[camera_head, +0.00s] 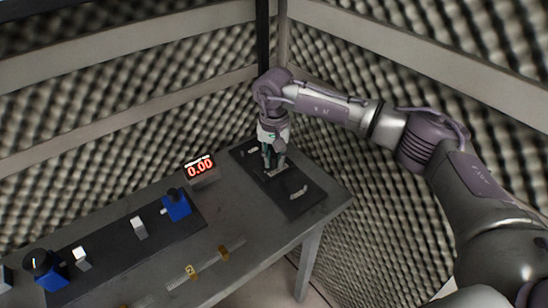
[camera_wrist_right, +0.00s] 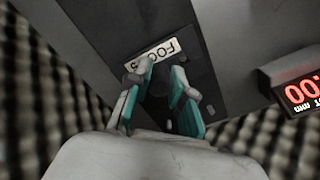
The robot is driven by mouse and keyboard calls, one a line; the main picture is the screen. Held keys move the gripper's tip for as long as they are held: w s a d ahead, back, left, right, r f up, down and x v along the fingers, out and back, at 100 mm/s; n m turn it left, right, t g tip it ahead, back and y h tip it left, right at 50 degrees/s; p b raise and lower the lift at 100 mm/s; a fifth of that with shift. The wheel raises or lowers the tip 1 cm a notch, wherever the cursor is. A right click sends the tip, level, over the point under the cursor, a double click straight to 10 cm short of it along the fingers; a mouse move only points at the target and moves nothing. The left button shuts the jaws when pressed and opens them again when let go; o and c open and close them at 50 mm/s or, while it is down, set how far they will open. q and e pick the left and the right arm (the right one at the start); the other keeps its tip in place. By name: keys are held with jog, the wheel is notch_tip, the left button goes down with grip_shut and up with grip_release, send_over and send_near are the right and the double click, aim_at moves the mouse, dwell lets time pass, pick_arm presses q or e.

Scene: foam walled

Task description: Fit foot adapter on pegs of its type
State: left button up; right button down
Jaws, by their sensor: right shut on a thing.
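My right gripper (camera_head: 272,168) points down over the black board (camera_head: 306,206) at the right end of the table. In the right wrist view the gripper's teal-padded fingers (camera_wrist_right: 160,82) are closed in on a small dark thing, which I take to be the foot adapter; it is mostly hidden between them. I cannot make out pegs, or tell whether the held thing touches the board. My left gripper is not in view.
A red digital display (camera_head: 200,166) reading 0.00 stands left of the board. A dark plate with blue clamp-like blocks (camera_head: 177,205) and white blocks (camera_head: 139,228) lies further left. A scale with brass-coloured pieces (camera_head: 223,252) lies along the front. Foam walls close in behind.

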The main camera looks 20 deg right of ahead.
aim_at(274, 157)
jog(key=shift+f, duration=0.4)
jog(key=c, duration=0.9)
grip_release()
jog(key=shift+r, duration=0.1)
jog(key=shift+c, duration=0.2)
notch_tip(274, 157, up, 12)
